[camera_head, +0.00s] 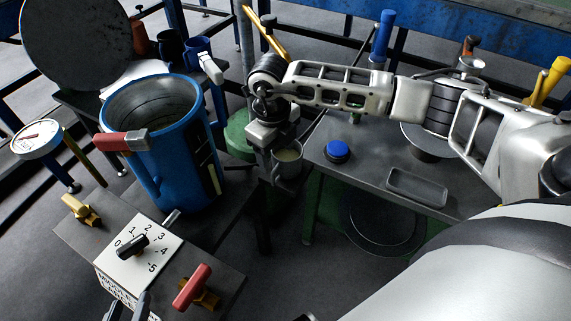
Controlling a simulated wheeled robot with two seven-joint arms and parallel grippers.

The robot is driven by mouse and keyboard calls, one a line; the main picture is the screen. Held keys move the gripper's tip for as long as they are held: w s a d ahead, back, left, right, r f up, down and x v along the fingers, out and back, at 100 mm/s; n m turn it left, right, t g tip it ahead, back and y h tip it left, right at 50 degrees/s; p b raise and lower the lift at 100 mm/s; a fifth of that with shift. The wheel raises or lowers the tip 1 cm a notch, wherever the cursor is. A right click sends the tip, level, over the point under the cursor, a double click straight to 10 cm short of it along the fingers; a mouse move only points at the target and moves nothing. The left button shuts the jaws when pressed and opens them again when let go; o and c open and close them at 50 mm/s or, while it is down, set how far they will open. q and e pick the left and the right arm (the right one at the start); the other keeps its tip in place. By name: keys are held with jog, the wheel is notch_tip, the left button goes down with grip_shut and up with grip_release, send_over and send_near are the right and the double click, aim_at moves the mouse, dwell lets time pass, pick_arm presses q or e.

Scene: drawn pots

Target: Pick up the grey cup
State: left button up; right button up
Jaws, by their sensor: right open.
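The grey cup (290,166) is in the middle of the head view, by the left end of the grey table (372,186). Its light inside faces up. My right gripper (268,143) points down at the cup's upper left, very close to it, and is open. Its fingers partly overlap the cup, so I cannot tell whether they touch it. What the cup's base rests on is hard to make out. My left gripper (128,308) shows only as dark fingertips at the bottom edge, by the dial box; its jaw opening is unclear.
A large blue pot (175,165) with a red handle stands left of the cup. A blue knob (337,150) and a grey tray (417,186) are on the table. A dial box (140,250) with a red lever (193,287) is at the lower left.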

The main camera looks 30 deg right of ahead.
aim_at(277, 169)
notch_tip(277, 169, down, 8)
jog(key=shift+w+d+f+b, duration=0.1)
jog(key=shift+f+b, duration=0.15)
jog(key=shift+b, duration=0.2)
jog(key=c, duration=1.3)
